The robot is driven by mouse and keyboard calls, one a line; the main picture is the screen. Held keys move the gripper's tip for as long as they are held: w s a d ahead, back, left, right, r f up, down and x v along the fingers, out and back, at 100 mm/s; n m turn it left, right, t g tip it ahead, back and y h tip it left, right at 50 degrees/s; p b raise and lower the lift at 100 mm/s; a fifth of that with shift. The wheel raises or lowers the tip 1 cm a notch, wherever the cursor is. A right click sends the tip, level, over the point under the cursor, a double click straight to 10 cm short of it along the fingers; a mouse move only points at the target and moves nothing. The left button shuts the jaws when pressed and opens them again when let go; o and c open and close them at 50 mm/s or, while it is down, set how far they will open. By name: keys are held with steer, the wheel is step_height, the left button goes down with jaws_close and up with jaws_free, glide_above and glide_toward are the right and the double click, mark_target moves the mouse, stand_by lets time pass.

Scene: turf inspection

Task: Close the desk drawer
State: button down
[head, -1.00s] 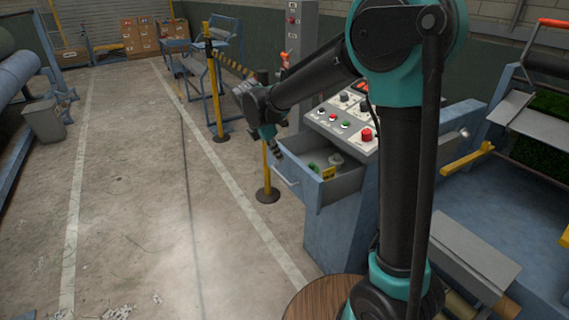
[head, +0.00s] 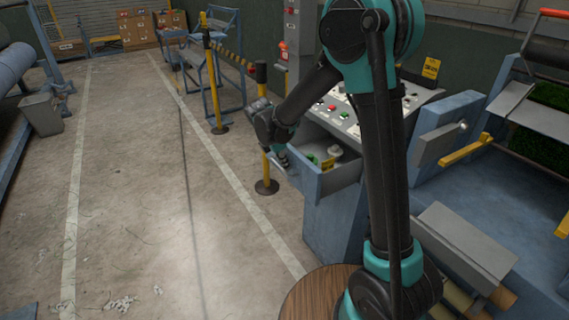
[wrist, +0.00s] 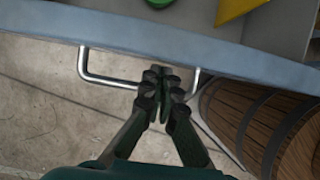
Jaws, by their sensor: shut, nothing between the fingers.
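The desk drawer (head: 343,178) stands pulled out of the blue desk in the head view. My gripper (head: 281,160) is at the drawer's front. In the wrist view its closed fingertips (wrist: 160,72) overlap the middle of the handle and hide part of it, with nothing held. I cannot tell whether they touch the drawer front.
A control panel with buttons (head: 342,112) sits above the drawer. A yellow post (head: 266,165) on a dark base stands just behind my gripper. Blue machinery (head: 475,175) fills the right side. The concrete floor (head: 140,190) at left is mostly clear.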

steer(key=w+d, duration=0.4)
steer(key=d, duration=0.2)
steer(key=w+d, duration=0.4)
steer(key=d, duration=0.2)
steer(key=w+d, duration=0.4)
steer(key=d, duration=0.1)
steer(key=shift+d, duration=0.4)
steer(key=shift+w+d, duration=0.1)
steer(key=shift+w+d+r, duration=0.1)
steer(key=shift+d, duration=0.05)
steer(key=v, duration=1)
steer(key=s+d+f+m+y, duration=0.1)
steer(key=s+d+f+m, duration=0.1)
steer(key=s+m, duration=0.6)
steer(key=s+d+f+m+t+y, duration=0.1)
steer(key=s+d+f+m, duration=0.2)
steer(key=s, duration=1.1)
steer(key=s+d+f+m+y, duration=0.1)
steer(key=s+d+f+m, duration=0.2)
steer(key=s+m, duration=0.9)
step_height(320, 180, down, 2)
steer(key=shift+f+m+t+y, duration=0.3)
steer(key=shift+m+t, duration=0.1)
steer(key=shift+m, duration=0.4)
steer(key=shift+s+d, duration=0.1)
steer(key=shift+d, duration=0.05)
